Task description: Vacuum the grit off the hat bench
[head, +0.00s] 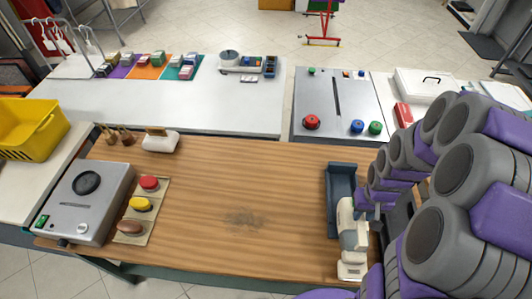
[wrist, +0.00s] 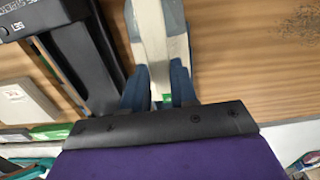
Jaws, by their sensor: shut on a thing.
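The hat bench (head: 200,185) is a brown wooden top across the middle of the head view. A dark patch of grit (head: 243,221) lies on it, left of a cream hand vacuum (head: 352,240). The grit also shows at the upper right of the wrist view (wrist: 303,20). My gripper (wrist: 160,88) is shut on the vacuum, a dark finger on each side of its cream body. A dark dock (head: 341,185) stands just behind the vacuum. I cannot tell whether the vacuum touches the bench or the dock.
A grey machine (head: 85,200) and a tray with red, yellow and brown pads (head: 132,225) stand at the bench's left. Brushes and a white block (head: 160,140) stand at the back left. The bench middle is clear around the grit. My arm covers the right side.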

